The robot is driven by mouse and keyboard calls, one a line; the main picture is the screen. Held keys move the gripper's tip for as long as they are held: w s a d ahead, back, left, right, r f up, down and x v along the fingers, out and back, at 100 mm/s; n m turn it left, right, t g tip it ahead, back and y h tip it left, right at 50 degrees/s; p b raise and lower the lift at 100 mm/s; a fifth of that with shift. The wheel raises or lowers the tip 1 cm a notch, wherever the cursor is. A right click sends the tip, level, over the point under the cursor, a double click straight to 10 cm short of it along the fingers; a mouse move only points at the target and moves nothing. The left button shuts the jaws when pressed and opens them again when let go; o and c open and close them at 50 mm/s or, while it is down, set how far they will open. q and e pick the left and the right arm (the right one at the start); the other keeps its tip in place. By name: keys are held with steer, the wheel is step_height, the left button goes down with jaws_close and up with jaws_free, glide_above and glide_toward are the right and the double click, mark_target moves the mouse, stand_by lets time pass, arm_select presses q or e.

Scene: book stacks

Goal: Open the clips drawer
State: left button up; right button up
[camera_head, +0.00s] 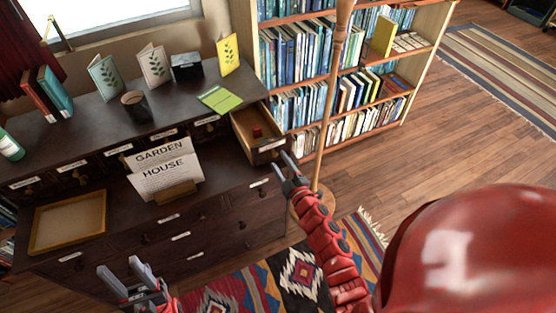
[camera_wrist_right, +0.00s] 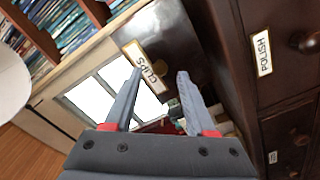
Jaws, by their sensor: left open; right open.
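The clips drawer (camera_head: 238,122) at the right end of the dark cabinet's upper row is pulled out, and its light wooden inside shows with a small red thing in it. In the right wrist view its dark front has a "CLIPS" label (camera_wrist_right: 147,67). My right gripper (camera_head: 283,162) is open just in front of this drawer front. Its fingers (camera_wrist_right: 160,72) overlap the front in the wrist view; I cannot tell whether they touch it. The knob is hardly visible. My left gripper (camera_head: 126,273) is open and empty, low in front of the cabinet's left part.
A "POLISH" drawer (camera_wrist_right: 263,51) is beside the clips drawer. A wooden pole (camera_head: 331,100) stands close to my right gripper, before the bookcase (camera_head: 433,55). A "GARDEN HOUSE" sign (camera_head: 163,170) and an empty wooden tray (camera_head: 42,243) are on the cabinet's lower ledge.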

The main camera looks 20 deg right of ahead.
steer(key=s+b, duration=0.2)
steer(key=s, duration=1.3)
steer(key=shift+d+b, duration=0.25)
steer(key=shift+b, duration=0.1)
